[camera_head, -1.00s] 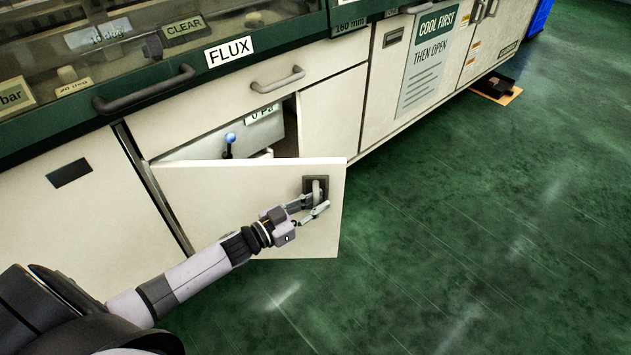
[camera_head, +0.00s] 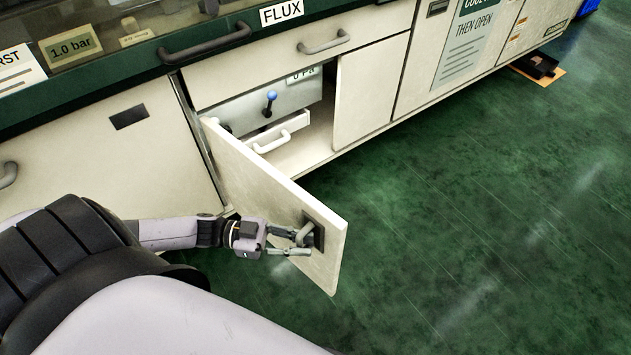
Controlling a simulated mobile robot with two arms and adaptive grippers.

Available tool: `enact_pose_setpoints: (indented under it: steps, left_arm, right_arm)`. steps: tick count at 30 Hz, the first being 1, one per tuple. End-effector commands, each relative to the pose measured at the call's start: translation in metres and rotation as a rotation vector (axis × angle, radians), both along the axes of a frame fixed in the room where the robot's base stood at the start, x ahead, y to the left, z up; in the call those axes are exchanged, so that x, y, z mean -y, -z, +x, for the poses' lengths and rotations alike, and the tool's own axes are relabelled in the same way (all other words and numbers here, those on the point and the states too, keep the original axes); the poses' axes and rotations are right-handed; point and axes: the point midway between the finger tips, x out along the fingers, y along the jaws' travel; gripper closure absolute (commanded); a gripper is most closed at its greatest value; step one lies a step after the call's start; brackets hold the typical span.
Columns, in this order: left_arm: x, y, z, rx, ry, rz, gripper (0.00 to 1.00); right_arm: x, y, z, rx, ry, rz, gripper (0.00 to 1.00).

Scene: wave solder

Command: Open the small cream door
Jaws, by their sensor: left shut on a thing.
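The small cream door (camera_head: 262,183) stands swung out from the cabinet, hinged at its left edge, under the drawer front near the FLUX label. A dark recessed plate with a grey handle (camera_head: 305,234) sits near its free edge. My left gripper (camera_head: 296,243) is shut on this handle, with its fingers around it. Behind the door the cabinet interior shows a grey panel with a blue-knobbed lever (camera_head: 270,102) and a small white drawer with a handle (camera_head: 283,134). My right gripper is not in view.
A grey drawer handle (camera_head: 324,43) and a dark bar handle (camera_head: 204,45) stick out above the opening. A closed cream panel (camera_head: 369,92) stands right of it. The green floor (camera_head: 450,230) to the right is clear, except for a dark object (camera_head: 534,66) farther back.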

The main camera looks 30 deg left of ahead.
Motion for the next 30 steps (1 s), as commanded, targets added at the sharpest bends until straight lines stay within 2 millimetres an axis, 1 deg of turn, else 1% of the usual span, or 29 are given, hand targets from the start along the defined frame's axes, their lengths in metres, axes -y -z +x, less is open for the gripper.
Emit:
enact_pose_setpoints:
  steps: [1,3,7,12,20,21,25,30]
  left_arm:
    - [-0.002,0.0,-0.006,-0.001,0.019,0.002,1.0]
    - [-0.004,0.0,-0.013,0.0,0.038,0.001,1.0]
    - [-0.007,0.0,-0.021,0.0,0.062,0.0,1.0]
    - [-0.008,0.0,-0.024,0.0,0.071,-0.001,1.0]
    - [-0.008,0.0,-0.024,0.0,0.07,0.0,1.0]
    - [-0.008,0.0,-0.024,0.0,0.07,0.0,0.82]
    - [-0.008,0.0,-0.024,0.0,0.07,0.0,0.74]
    - [-0.008,0.0,-0.023,0.001,0.069,0.0,0.74]
  right_arm:
    - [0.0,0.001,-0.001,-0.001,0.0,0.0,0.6]
    - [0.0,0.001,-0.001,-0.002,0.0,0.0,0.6]
    - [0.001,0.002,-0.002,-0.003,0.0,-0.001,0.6]
    - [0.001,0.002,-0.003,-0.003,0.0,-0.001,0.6]
    - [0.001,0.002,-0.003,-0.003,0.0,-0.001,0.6]
    - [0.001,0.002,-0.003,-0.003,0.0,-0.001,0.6]
    - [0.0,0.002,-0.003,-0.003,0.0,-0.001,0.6]
    - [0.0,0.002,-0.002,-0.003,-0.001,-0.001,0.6]
